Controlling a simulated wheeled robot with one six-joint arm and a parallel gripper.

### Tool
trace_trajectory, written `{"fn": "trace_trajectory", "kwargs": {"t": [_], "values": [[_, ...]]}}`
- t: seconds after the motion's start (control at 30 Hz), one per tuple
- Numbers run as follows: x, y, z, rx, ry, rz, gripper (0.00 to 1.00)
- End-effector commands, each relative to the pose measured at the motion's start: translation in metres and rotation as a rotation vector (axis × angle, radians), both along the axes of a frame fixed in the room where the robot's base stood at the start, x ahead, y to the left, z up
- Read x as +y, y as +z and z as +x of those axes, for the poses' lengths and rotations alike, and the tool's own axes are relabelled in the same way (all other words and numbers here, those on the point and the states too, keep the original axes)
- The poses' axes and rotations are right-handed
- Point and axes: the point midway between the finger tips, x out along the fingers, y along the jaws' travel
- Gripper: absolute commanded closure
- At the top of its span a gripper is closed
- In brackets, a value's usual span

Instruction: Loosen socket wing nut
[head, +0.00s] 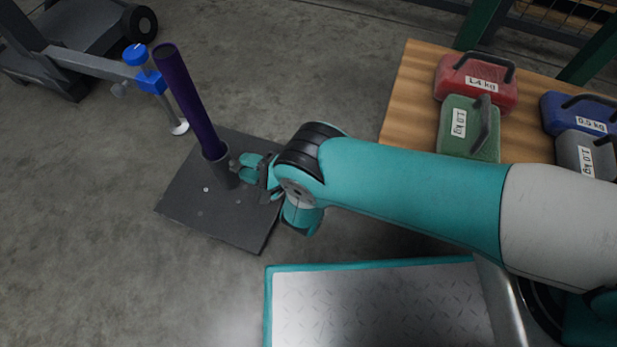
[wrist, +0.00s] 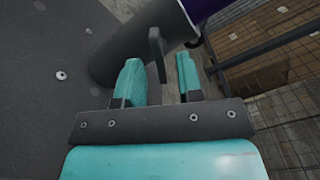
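A dark purple post (head: 188,98) stands in a grey socket (head: 220,171) on a dark flat base plate (head: 215,220). In the wrist view the socket (wrist: 130,48) is at top left, with the post's purple end at the top. The flat grey wing of the wing nut (wrist: 157,48) sticks out from the socket's side. My gripper (wrist: 157,66) is open, with one teal finger on each side of the wing and a visible gap to the right finger. Whether the left finger touches it is unclear. In the head view my gripper (head: 250,165) is beside the socket and partly hides the nut.
A wooden table (head: 415,90) at the right holds red (head: 470,92), green (head: 458,140), blue and grey labelled weights. A blue-clamped stand (head: 150,80) on a grey frame is left of the post. A dark wire mesh shows in the wrist view. Floor left of the plate is clear.

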Motion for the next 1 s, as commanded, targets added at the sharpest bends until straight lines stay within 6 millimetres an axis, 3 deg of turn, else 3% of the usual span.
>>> {"fn": "trace_trajectory", "kwargs": {"t": [0.03, 0.47, 0.8, 1.0], "values": [[-0.005, 0.010, -0.002, 0.003, 0.000, -0.001, 0.66], [-0.053, 0.009, -0.022, 0.002, -0.002, -0.002, 0.66], [-0.113, 0.008, -0.046, 0.002, -0.004, -0.001, 0.66], [-0.139, 0.004, -0.057, 0.000, -0.003, 0.000, 0.66]]}}
